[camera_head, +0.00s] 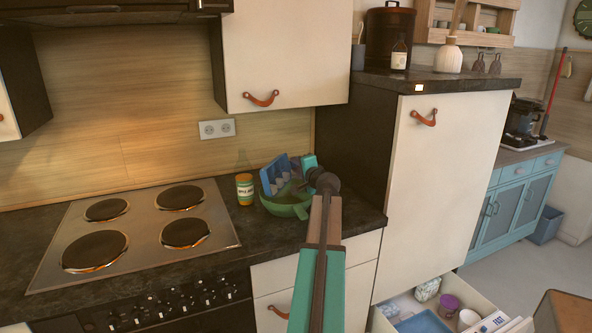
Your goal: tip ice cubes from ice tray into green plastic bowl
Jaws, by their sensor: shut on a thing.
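The blue ice tray (279,172) is steeply tilted above the green plastic bowl (286,209), which stands on the dark counter right of the stove. My gripper (309,164) is shut on the tray's right end. The tray's lower edge is over or inside the bowl's rim; I cannot tell if they touch. My dark wrist joint hides part of the bowl's right side. The ice cubes cannot be made out, either in the tray or in the bowl.
A jar with an orange lid and base (245,189) stands close to the bowl's left. The stove (135,230) lies further left. A tall cabinet (432,180) rises to the right. Below it, an open drawer (490,300) holds several items.

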